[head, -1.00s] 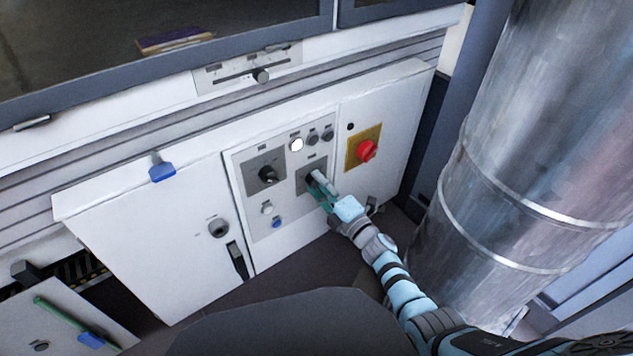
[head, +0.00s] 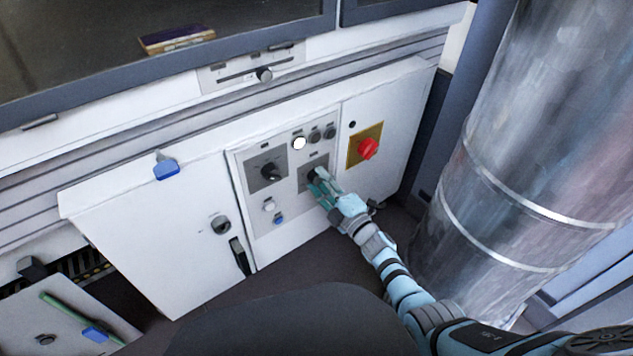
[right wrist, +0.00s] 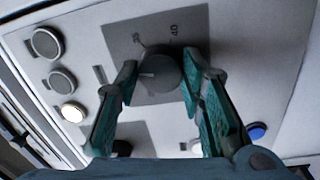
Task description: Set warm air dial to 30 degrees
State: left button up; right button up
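The dial's dark round knob (right wrist: 160,74) sits on a grey square plate (right wrist: 112,38) with printed numbers. In the right wrist view a "40" reads above it; other marks are too blurred to read surely. A pale pointer line on the knob points left there. My right gripper (head: 318,184) is at this dial on the white cabinet. Its two teal fingers (right wrist: 160,76) flank the knob, one on each side, very close to it. I cannot tell whether they press on it. My left gripper is not in view.
A red knob (head: 368,149) on a yellow plate is to the right. A large metal duct (head: 530,130) stands right of my arm. A blue-tipped handle (head: 166,171) sits on the cabinet's upper edge.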

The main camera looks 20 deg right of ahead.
jog(key=o, duration=0.4)
jog(key=shift+w+r, duration=0.1)
jog(key=shift+r, duration=0.25)
jog(key=shift+f, duration=0.1)
jog(key=shift+s+d+f, duration=0.15)
jog(key=shift+s, duration=0.3)
jog(key=v, duration=1.1)
jog(key=shift+r, duration=0.2)
jog(key=shift+s, duration=0.15)
